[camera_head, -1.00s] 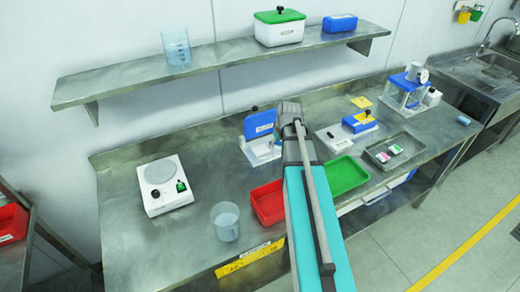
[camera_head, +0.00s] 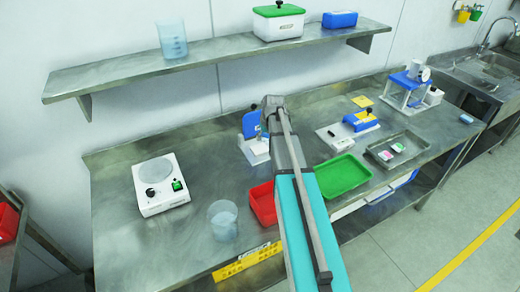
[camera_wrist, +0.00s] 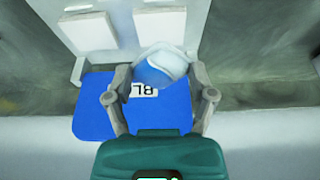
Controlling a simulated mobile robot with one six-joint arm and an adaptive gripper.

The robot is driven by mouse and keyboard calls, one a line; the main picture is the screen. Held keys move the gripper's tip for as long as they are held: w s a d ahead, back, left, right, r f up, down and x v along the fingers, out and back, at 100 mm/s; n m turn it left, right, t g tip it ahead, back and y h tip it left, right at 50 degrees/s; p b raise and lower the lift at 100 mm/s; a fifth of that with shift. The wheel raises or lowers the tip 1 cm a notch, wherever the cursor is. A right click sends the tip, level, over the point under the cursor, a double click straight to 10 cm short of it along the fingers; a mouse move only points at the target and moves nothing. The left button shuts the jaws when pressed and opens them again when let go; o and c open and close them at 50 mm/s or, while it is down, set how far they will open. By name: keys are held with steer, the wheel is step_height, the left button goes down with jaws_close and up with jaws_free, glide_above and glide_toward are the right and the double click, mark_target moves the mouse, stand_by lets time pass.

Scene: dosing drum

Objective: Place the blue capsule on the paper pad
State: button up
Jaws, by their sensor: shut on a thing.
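My gripper (camera_head: 270,104) is in front of the upright blue panel of a small white-based stand (camera_head: 252,125). In the wrist view its fingers (camera_wrist: 160,72) are closed around a rounded blue and white piece, which looks like the blue capsule (camera_wrist: 158,66). Below it in that view is a blue surface with a white label reading "BL" (camera_wrist: 143,90). My gripper hides the held piece in the head view. A flat yellow piece (camera_head: 362,101), possibly the paper pad, lies on the bench further right and back.
A white device with a round plate (camera_head: 160,190) and a beaker (camera_head: 222,220) stand at left. A red tray (camera_head: 263,203) and a green tray (camera_head: 342,176) lie near the front edge. A metal tray (camera_head: 398,148) lies at right. A shelf (camera_head: 215,52) hangs above the bench.

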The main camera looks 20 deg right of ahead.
steer(key=b, duration=0.3)
glide_above(260, 148)
steer(key=s, duration=0.2)
steer(key=shift+s+x, duration=0.2)
steer(key=shift+x, duration=0.8)
steer(key=shift+s+x, duration=0.25)
steer(key=shift+x, duration=0.75)
steer(key=shift+a+f, duration=0.1)
steer(key=shift+f, duration=0.05)
steer(key=shift+w+f+b, duration=0.5)
steer(key=shift+f+b, duration=0.25)
steer(key=shift+b, duration=0.15)
steer(key=shift+s+f+b, duration=0.1)
steer(key=shift+f+b, duration=1.15)
steer(key=shift+f, duration=0.2)
steer(key=o, duration=0.9)
steer(key=shift+r, duration=0.1)
steer(key=shift+c, duration=0.2)
steer(key=shift+r, duration=0.15)
